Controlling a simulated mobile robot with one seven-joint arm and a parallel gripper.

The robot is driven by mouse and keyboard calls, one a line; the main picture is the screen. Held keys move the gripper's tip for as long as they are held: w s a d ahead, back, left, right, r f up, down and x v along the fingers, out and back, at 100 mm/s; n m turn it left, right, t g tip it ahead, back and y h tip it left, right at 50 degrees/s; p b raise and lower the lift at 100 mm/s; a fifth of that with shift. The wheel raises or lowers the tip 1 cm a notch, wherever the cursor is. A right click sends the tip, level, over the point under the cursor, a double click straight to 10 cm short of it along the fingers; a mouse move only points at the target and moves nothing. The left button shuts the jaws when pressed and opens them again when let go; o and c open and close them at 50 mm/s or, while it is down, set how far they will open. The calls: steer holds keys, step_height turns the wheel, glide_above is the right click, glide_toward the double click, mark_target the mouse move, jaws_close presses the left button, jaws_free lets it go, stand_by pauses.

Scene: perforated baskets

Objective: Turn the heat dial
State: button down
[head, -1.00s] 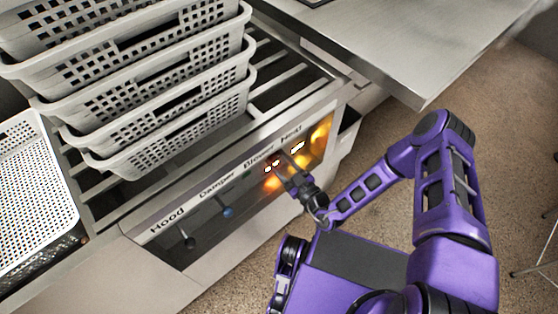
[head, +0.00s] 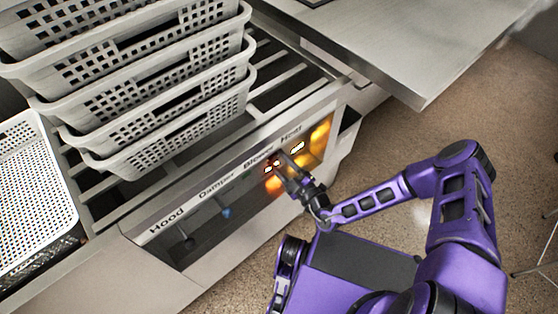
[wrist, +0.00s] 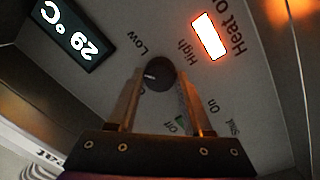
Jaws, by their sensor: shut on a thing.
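The heat dial (wrist: 154,74) is a small round black knob on the grey control panel in the wrist view, with Low, High, On and Off printed around it. My gripper (wrist: 161,76) has one finger on each side of the knob and is shut on it. In the head view my gripper (head: 283,160) reaches the panel near the Blower and Heat labels and hides the dial there. A "Heat On" lamp (wrist: 209,36) is lit orange-white beside the dial.
The control panel (head: 205,205) also carries a black knob (head: 190,243) under Hood and a blue one (head: 227,212) under Damper. Stacked white perforated baskets (head: 180,130) stand on slats behind it. A metal table (head: 420,50) juts out at upper right.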

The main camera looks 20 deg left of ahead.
steer(key=n+p, duration=0.1)
steer(key=n, duration=0.4)
steer(key=shift+w+d+n, duration=0.1)
steer(key=shift+n, duration=0.3)
steer(key=n+p, duration=0.1)
steer(key=n, duration=0.4)
steer(key=shift+n+g+y, duration=0.3)
steer(key=shift+n+g, duration=0.1)
steer(key=shift+c, duration=1.6)
jaws_free()
steer(key=v, duration=1.7)
steer(key=shift+d+p, duration=0.2)
steer(key=shift+p, duration=0.25)
